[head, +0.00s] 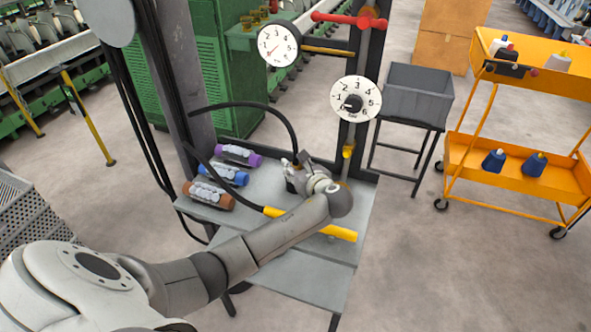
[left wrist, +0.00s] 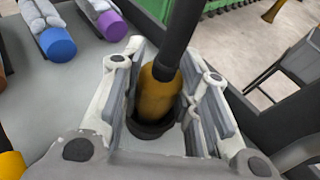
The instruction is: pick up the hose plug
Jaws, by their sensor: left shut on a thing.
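The hose plug (left wrist: 155,95) is a yellow-brown cylinder on the end of a black hose (left wrist: 176,38). In the left wrist view it stands between the two fingers of my left gripper (left wrist: 165,95), which is shut on it. Its lower end is at a dark round collar on the grey shelf; whether it sits in the collar I cannot tell. In the head view my left gripper (head: 299,172) is over the shelf (head: 265,180), at the end of the arcing black hose (head: 262,106), and mostly hides the plug. My right gripper is not in view.
Purple (head: 238,155), blue (head: 222,174) and brown (head: 208,194) capped rolls lie at the shelf's left. A second hose has a yellow end (head: 272,212) by my forearm. Dials (head: 355,99) and a red valve handle (head: 348,19) are behind. A grey bin (head: 415,95) stands right.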

